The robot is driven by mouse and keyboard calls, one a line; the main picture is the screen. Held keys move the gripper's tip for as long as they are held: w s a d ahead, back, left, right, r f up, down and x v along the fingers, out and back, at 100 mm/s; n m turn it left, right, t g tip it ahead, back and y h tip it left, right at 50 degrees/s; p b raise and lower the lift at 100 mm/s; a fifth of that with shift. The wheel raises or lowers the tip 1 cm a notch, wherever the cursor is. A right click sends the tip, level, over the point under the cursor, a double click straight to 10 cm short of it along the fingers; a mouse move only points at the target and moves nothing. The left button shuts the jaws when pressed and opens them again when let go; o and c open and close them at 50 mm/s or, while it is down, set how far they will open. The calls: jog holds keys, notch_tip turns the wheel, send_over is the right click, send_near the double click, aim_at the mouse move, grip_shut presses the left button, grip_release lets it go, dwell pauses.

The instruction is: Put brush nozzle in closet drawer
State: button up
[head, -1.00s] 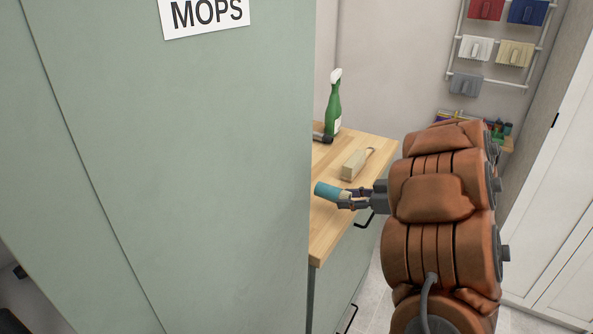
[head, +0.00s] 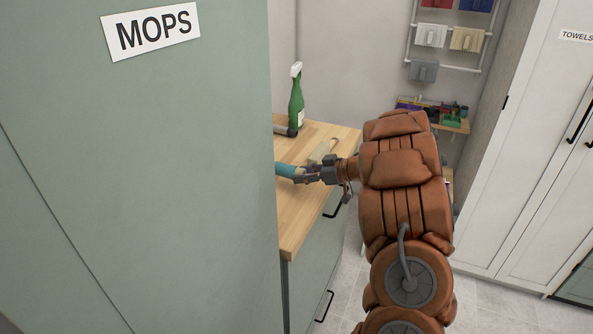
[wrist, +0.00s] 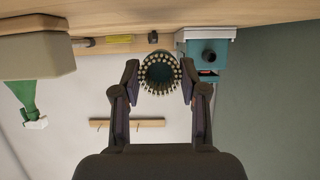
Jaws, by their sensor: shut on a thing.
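The brush nozzle (head: 285,170) is a teal cylinder, partly hidden behind the green cabinet's edge in the head view. In the wrist view its round end with a ring of pale bristles (wrist: 160,73) faces the camera. My gripper (head: 300,173) is shut on it and holds it over the wooden counter top; the fingers also show in the wrist view (wrist: 160,80), one on each side of it. Below the counter top are green drawer fronts (head: 311,262) with black handles (head: 325,306). They look shut.
A tall green cabinet labelled MOPS (head: 140,160) fills the left. On the counter (head: 299,222) are a green spray bottle (head: 296,100), a dark cylinder (head: 283,130) and a beige block (head: 321,151). A white TOWELS closet (head: 540,130) stands right. Clear floor (head: 490,305) lies between.

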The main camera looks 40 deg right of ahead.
jog(key=shift+w+d+f+p, duration=0.1)
jog(key=shift+w+d+p, duration=0.2)
jog(key=shift+w, duration=0.7)
jog(key=shift+w+d+f+p, duration=0.1)
jog(key=shift+w+d+p, duration=0.2)
jog(key=shift+w, duration=0.75)
jog(key=shift+w+d+f+p, duration=0.1)
jog(key=shift+w+d+p, duration=0.15)
jog(key=shift+w, duration=0.75)
jog(key=shift+d+f+p, duration=0.1)
jog(key=shift+f+p, duration=0.85)
jog(key=shift+f, duration=0.6)
jog(key=shift+f, duration=0.15)
jog(key=o, duration=1.1)
jog(key=shift+f+b, duration=0.2)
jog(key=shift+b, duration=0.4)
jog(key=shift+r+b+v, duration=0.2)
jog(key=shift+b+v, duration=0.4)
jog(key=shift+v, duration=1.35)
jog(key=shift+r+b+v, duration=0.2)
jog(key=shift+b+v, duration=0.35)
jog(key=shift+v, duration=1.4)
